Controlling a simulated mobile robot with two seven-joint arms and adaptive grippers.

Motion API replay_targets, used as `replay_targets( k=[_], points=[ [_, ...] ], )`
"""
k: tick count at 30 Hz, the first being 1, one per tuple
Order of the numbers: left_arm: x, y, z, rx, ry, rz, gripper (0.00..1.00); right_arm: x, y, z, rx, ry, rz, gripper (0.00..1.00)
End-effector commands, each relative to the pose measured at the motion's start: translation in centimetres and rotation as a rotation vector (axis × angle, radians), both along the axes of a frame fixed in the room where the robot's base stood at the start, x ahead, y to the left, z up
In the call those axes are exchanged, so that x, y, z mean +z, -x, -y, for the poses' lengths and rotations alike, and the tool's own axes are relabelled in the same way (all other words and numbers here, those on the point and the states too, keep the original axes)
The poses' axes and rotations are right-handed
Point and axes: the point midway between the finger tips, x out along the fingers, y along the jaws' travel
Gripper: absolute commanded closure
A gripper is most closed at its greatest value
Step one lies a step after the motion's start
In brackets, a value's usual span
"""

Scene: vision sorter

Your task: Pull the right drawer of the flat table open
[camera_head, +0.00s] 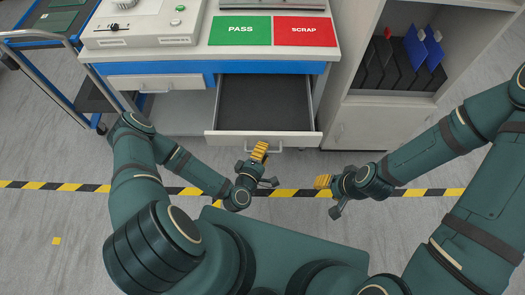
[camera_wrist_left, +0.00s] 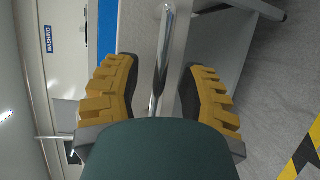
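The right drawer (camera_head: 226,139) of the flat table (camera_head: 335,48) is pulled out in the head view, and its dark inside is bare. Its metal handle (camera_head: 279,148) is on the front panel. My left gripper (camera_head: 260,152) is at this handle. In the left wrist view, the bright handle bar (camera_wrist_left: 160,60) runs between the separated yellow fingers of the left gripper (camera_wrist_left: 160,95), with a gap on both sides. My right gripper (camera_head: 323,182) hangs over the floor, right of the drawer and apart from it; its finger opening is unclear.
A green PASS mat (camera_head: 240,42) and a red SCRAP mat (camera_head: 304,43) lie on the tabletop beside a white device (camera_head: 140,25). A cabinet (camera_head: 380,122) with binders stands right. A blue cart (camera_head: 50,35) stands left. The floor in front is clear, with a striped line.

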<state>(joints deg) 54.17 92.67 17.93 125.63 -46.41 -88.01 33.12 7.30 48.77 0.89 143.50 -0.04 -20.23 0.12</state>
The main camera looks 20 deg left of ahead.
Motion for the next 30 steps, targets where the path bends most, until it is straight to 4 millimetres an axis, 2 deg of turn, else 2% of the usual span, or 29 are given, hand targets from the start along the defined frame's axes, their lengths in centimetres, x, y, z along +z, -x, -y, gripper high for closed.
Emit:
replay_targets(
  k=[6,10,24,30],
  points=[
    [0.0,0.1,-0.1,0.002,-0.001,0.0,0.59,0.0,0.0,0.0,0.0,0.0,0.0,0.53],
    [0.1,1.0,-0.2,0.002,-0.002,-0.002,0.59,0.0,0.0,0.0,0.0,0.0,0.0,0.53],
    [1.7,9.5,-1.2,0.002,0.001,-0.003,0.59,0.0,0.0,0.0,0.0,0.0,0.0,0.53],
    [2.1,11.4,-1.4,0.001,0.001,0.0,0.59,0.0,0.0,0.0,0.0,0.0,0.0,0.53]
  ],
)
